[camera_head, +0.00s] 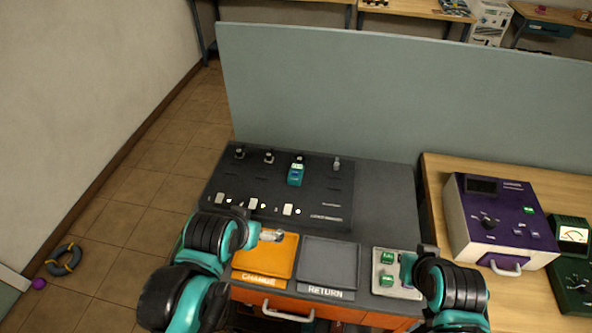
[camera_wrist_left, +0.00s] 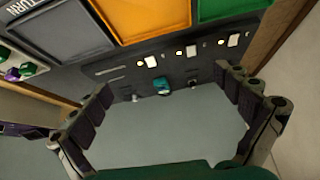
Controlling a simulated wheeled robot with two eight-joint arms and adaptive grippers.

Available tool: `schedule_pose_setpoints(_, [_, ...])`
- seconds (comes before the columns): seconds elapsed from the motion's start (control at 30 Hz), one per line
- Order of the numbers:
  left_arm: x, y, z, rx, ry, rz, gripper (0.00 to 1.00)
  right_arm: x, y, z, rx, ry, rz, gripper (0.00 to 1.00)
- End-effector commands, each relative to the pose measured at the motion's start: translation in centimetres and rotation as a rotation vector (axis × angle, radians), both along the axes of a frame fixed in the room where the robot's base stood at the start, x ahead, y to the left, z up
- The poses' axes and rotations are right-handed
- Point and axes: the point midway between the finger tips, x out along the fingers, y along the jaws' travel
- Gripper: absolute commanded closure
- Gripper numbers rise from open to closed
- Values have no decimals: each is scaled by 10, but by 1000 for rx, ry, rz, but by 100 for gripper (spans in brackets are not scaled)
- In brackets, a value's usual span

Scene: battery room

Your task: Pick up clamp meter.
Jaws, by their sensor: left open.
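A small teal device with a pale top, which looks like the clamp meter (camera_head: 295,174), stands on the dark panel (camera_head: 325,190) at the back of the workbench. It also shows in the left wrist view (camera_wrist_left: 162,87), small and framed between the spread fingers. My left gripper (camera_head: 271,236) is over the back edge of the orange tray, nearer the front than the clamp meter and apart from it. Its fingers are open and empty in the wrist view. My right gripper (camera_head: 408,268) is at the tray with green items; its fingers are largely hidden.
The orange CHANGE tray (camera_head: 265,258) and grey RETURN tray (camera_head: 328,262) look empty. A pale tray (camera_head: 384,288) holds green blocks. Small fittings sit on the panel around the meter. A divider (camera_head: 400,95) stands behind. A purple-fronted instrument (camera_head: 495,222) is on the right table.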

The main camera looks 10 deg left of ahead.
Motion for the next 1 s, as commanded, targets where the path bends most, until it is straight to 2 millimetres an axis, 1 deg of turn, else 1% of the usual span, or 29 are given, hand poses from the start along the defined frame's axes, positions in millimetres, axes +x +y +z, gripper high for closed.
schedule_pose_setpoints(0.03, [10,-1,13,20,16,-33,0,0,0,7,0,0,0,100])
schedule_pose_setpoints(0.17, [42,-3,39,93,71,-155,0,0,0,21,0,0,0,100])
schedule_pose_setpoints(0.2, [53,-4,45,116,91,-198,0,0,0,26,0,0,0,100])
schedule_pose_setpoints(0.33, [89,-8,60,186,150,-338,0,0,0,38,0,0,0,100])
schedule_pose_setpoints(0.5, [138,-13,68,265,224,-527,0,0,0,55,0,0,0,100])
schedule_pose_setpoints(0.63, [176,-18,65,317,277,-675,0,0,0,68,0,0,0,100])
schedule_pose_setpoints(0.77, [212,-23,55,361,327,-828,0,0,0,81,0,0,0,100])
schedule_pose_setpoints(0.8, [223,-24,50,372,342,-876,0,0,0,85,0,0,0,100])
schedule_pose_setpoints(0.87, [238,-27,42,389,364,-948,0,0,0,90,0,0,0,100])
schedule_pose_setpoints(1.0, [270,-32,16,420,409,-1118,0,0,0,104,0,0,0,100])
